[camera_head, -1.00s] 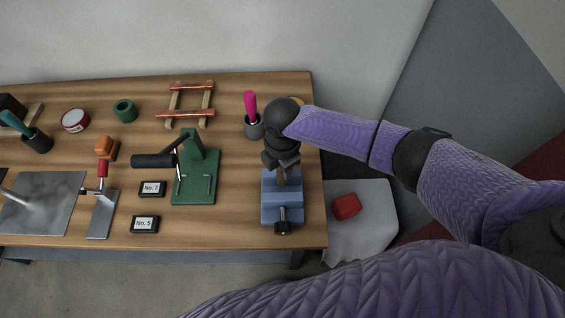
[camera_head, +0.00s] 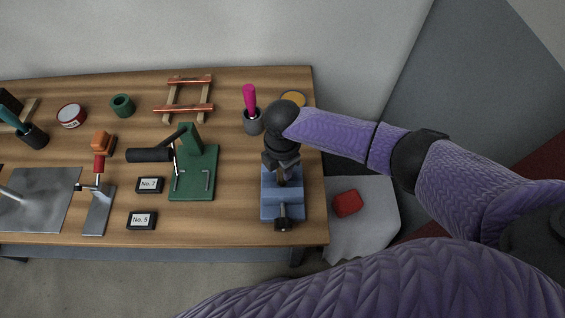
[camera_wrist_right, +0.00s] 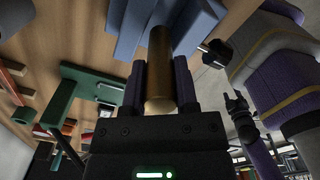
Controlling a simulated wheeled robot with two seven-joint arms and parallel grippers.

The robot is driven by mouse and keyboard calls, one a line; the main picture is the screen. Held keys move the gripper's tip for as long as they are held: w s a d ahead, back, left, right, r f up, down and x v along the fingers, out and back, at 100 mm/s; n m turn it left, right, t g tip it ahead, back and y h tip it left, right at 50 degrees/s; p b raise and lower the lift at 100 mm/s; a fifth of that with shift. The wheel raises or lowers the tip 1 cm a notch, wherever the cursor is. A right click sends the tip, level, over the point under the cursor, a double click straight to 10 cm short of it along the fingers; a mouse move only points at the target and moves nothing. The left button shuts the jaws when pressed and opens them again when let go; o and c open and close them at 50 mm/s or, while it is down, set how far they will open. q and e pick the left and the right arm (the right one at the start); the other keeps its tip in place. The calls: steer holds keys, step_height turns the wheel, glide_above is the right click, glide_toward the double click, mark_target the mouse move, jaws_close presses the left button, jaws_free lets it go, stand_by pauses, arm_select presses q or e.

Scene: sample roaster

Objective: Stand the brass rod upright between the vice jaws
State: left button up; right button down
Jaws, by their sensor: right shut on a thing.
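The blue vice (camera_head: 283,207) stands near the right end of the wooden bench. My right gripper (camera_head: 282,172) is over its back part, pointing down. In the right wrist view, this gripper (camera_wrist_right: 159,88) is shut on the brass rod (camera_wrist_right: 159,60), with a finger on each side. The rod's far end reaches toward the blue vice (camera_wrist_right: 192,30), in line with the space between its blue parts. I cannot tell whether it is inside the jaws or touching the base. A dark gripper, seemingly my left (camera_wrist_right: 238,108), hangs at the right of the wrist view, its jaws unclear.
A green press (camera_head: 192,172) stands left of the vice. A grey cup with a pink-handled tool (camera_head: 252,118) and a yellow round thing (camera_head: 293,98) are behind it. A red object (camera_head: 347,203) lies on a grey surface beyond the bench's right edge.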

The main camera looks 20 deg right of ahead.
steer(key=shift+f+b, duration=1.25)
steer(key=shift+f, duration=0.65)
steer(key=shift+c, duration=1.5)
jaws_free()
step_height(320, 180, up, 10)
steer(key=p, duration=0.4)
steer(key=shift+f, duration=0.2)
steer(key=shift+r, duration=0.25)
steer(key=shift+s+a+f, duration=0.1)
